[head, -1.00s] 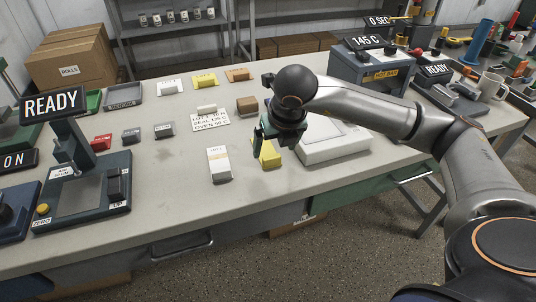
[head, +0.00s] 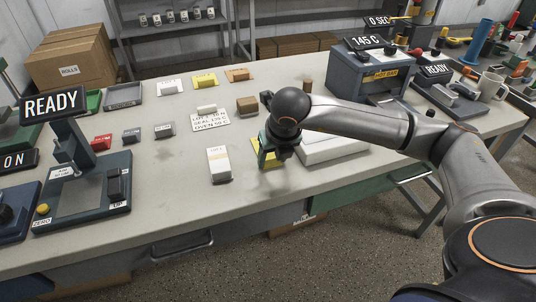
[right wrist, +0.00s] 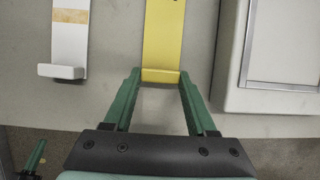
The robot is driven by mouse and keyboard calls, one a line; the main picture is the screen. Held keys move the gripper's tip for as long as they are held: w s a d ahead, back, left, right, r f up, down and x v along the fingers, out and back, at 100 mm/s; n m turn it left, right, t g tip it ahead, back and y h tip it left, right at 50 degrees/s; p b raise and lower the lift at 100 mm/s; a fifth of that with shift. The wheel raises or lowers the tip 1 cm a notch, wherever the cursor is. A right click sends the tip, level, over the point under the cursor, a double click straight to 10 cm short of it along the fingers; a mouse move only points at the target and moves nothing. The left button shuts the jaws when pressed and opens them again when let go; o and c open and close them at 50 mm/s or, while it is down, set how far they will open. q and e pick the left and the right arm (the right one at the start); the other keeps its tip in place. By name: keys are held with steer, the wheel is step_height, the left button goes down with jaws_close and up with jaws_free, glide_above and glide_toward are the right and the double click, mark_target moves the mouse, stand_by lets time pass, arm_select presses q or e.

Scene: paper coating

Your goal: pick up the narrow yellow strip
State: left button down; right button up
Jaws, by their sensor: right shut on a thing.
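The narrow yellow strip (right wrist: 162,40) lies on the table with a raised yellow block at its near end. My right gripper (right wrist: 160,76) is shut on that block, one green finger on each side. In the head view the right gripper (head: 264,160) is low at the table and hides much of the yellow strip (head: 274,156). In the right wrist view, a green piece at the lower left (right wrist: 36,156) may be part of my left gripper; its jaws cannot be made out. The left gripper is not in the head view.
A white strip (head: 218,164) lies left of the yellow one. A white flat device (head: 332,148) stands close on the right. A written card (head: 210,122) lies behind. The table's front edge is near, and its front left middle is clear.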

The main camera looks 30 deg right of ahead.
steer(key=c, duration=0.6)
steer(key=shift+r, duration=0.15)
steer(key=shift+r, duration=0.25)
step_height(320, 180, up, 2)
steer(key=shift+r, duration=0.1)
steer(key=s+d+r, duration=0.1)
steer(key=s+r, duration=0.2)
steer(key=s, duration=0.1)
steer(key=s+d+r+b, duration=0.1)
steer(key=s+d+r, duration=0.1)
steer(key=s, duration=0.3)
steer(key=s+d+r, duration=0.1)
steer(key=s+r, duration=0.3)
steer(key=r, duration=0.1)
steer(key=shift+s+d+b, duration=0.15)
steer(key=shift+d+b, duration=0.15)
